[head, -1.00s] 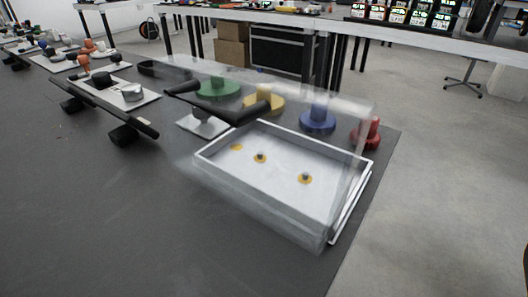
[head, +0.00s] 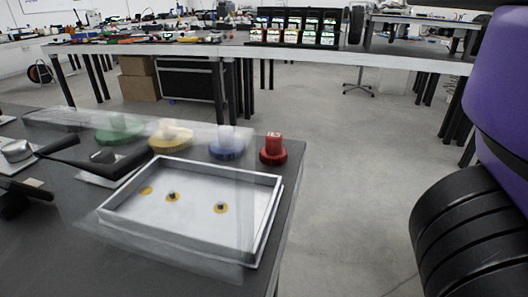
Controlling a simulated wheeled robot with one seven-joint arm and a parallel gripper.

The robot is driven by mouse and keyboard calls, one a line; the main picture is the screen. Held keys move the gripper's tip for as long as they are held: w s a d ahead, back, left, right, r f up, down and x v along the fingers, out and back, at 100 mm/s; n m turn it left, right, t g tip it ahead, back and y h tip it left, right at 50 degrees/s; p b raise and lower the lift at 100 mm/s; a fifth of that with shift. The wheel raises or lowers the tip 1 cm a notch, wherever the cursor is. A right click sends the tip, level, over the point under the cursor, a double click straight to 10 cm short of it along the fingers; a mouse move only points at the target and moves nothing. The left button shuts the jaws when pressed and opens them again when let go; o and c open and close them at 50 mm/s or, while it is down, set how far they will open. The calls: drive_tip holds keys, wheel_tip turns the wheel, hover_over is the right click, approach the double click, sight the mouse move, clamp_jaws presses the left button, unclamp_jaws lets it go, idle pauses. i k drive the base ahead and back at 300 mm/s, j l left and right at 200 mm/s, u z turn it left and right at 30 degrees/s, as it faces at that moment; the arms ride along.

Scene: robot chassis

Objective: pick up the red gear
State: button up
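The red gear (head: 273,153) stands upright on the dark table in the head view, near the table's right edge. It has a wide toothed base and a narrower raised hub on top. It is beyond the back right corner of the white tray and apart from it. Nothing hides it.
The white tray (head: 190,239) holds a few small pegs with orange rings. A blue gear (head: 226,152), a yellow gear (head: 171,139) and a green gear (head: 119,132) stand left of the red gear, partly blurred. Open floor (head: 345,180) lies right of the table (head: 60,272).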

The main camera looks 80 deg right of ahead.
sight(273, 153)
drive_tip(key=k+j+z, duration=0.15)
drive_tip(key=j, duration=0.3)
drive_tip(key=k+j+z, duration=0.15)
drive_tip(key=j, duration=0.3)
drive_tip(key=k+j+z, duration=0.15)
drive_tip(key=j, duration=0.25)
drive_tip(key=k+j+z, duration=0.3)
drive_tip(key=k+j, duration=0.15)
drive_tip(key=j, duration=0.25)
